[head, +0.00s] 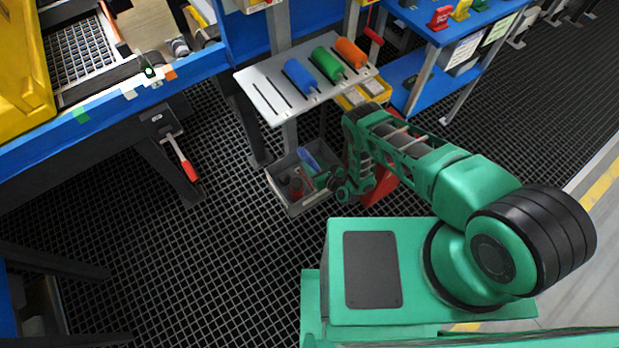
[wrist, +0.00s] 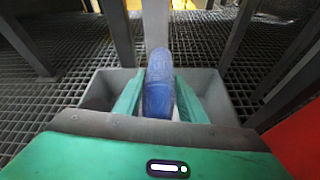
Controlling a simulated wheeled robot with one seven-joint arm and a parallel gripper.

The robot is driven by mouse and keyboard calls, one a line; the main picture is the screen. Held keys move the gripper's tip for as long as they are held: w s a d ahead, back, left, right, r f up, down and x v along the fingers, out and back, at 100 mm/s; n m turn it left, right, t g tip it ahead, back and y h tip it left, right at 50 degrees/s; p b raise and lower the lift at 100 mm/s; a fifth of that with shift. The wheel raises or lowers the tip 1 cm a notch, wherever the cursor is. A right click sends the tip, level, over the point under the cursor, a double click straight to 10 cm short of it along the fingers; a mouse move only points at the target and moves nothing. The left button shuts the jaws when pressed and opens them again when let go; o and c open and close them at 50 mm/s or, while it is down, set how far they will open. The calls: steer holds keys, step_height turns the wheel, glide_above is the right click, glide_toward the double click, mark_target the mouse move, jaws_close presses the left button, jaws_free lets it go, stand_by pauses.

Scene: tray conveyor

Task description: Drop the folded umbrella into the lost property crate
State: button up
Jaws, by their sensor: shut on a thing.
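The folded umbrella is blue and stubby. In the wrist view, the umbrella (wrist: 158,75) stands up between the two green fingers of my gripper (wrist: 160,104), which is shut on it. In the head view the umbrella (head: 307,158) shows as a blue tip beside my gripper (head: 318,178). The grey lost property crate (head: 308,206) is on the floor grating, and my gripper and the umbrella are over it. In the wrist view the crate (wrist: 222,88) surrounds the fingers on both sides. The umbrella's lower end is hidden, so I cannot tell whether it touches the crate's bottom.
A dark red item (head: 296,187) lies in the crate. A grey rack with blue, green and orange rollers (head: 326,64) stands behind it. A red panel (head: 381,186) is just right of my gripper. A blue conveyor frame (head: 110,100) is at left. Floor grating left of the crate is clear.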

steer(key=shift+f, duration=0.65)
steer(key=o, duration=1.3)
steer(key=v, duration=0.9)
steer(key=shift+s, duration=0.15)
steer(key=shift+s+d+r, duration=0.3)
steer(key=shift+s+d, duration=0.1)
steer(key=shift+s, duration=0.1)
